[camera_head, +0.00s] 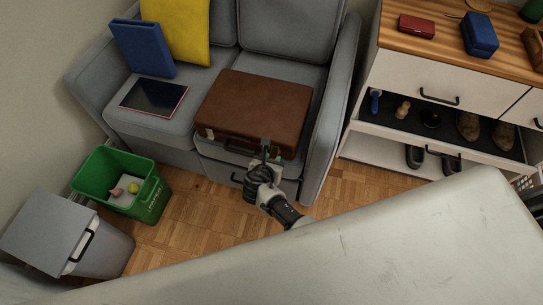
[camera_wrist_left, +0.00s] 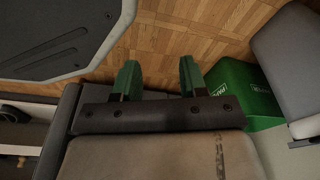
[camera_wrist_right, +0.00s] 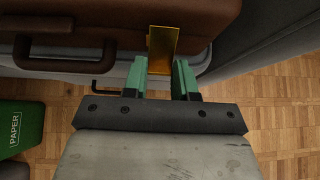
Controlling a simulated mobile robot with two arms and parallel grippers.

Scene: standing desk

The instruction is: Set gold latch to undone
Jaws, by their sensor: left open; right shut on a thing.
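A brown briefcase (camera_head: 258,108) lies flat on the grey sofa seat, its handle side facing me. In the right wrist view the gold latch (camera_wrist_right: 162,48) stands out from the front of the briefcase (camera_wrist_right: 100,22). My right gripper (camera_wrist_right: 159,74) is at the latch, with its green fingers on either side of the plate's lower end, shut on it. In the head view my right gripper (camera_head: 266,158) is at the right part of the briefcase's front, and hides part of it. My left gripper (camera_wrist_left: 159,78) is open and empty, pointing at the wooden floor.
A green paper bin (camera_head: 150,196) and a grey bin (camera_head: 105,255) stand on the floor at left. A tablet (camera_head: 154,97), blue binder (camera_head: 143,48) and yellow cushion (camera_head: 178,30) are on the sofa. An open shoe drawer (camera_head: 385,126) juts out at right.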

